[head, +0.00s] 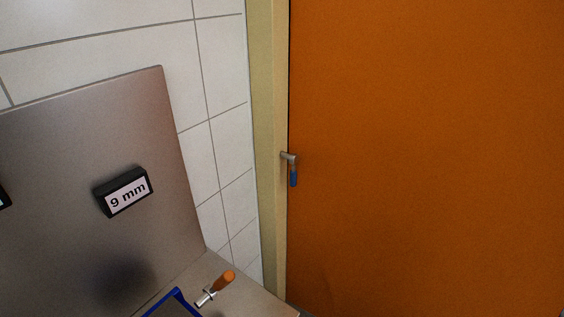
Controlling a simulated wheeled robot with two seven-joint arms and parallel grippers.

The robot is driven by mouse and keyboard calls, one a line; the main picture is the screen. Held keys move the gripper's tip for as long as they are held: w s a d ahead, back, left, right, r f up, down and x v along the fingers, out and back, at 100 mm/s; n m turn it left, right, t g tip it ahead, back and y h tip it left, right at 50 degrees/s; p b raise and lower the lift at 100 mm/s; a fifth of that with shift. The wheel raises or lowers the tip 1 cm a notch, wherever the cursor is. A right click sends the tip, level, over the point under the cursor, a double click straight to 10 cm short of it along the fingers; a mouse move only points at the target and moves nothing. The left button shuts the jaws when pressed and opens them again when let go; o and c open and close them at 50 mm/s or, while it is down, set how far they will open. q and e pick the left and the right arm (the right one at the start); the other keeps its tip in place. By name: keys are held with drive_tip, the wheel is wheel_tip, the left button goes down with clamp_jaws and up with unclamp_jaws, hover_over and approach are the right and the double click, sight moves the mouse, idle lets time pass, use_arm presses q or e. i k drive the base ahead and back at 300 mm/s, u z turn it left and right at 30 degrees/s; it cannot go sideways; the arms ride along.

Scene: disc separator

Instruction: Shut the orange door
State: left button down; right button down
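The orange door (425,160) fills the right half of the head view. Its left edge lies along a beige door frame (267,150), with a thin dark line between them near the top. A metal handle with a blue grip (293,177) sits at the door's left edge and hangs downward. From this angle I cannot tell for sure whether the door is fully latched. Neither of my grippers is in view.
A metal worktop (245,285) with an upright metal back panel (70,150) stands at the left. A black "9 mm" sign (128,193) is on the panel. An orange-handled lever (226,279) and a blue-edged part (172,298) are at the bottom. White tiles (222,60) cover the wall.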

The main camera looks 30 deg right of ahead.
sight(428, 136)
drive_tip(key=k, duration=1.25)
drive_tip(key=z, duration=0.7)
drive_tip(key=i, duration=1)
drive_tip(key=z, duration=0.9)
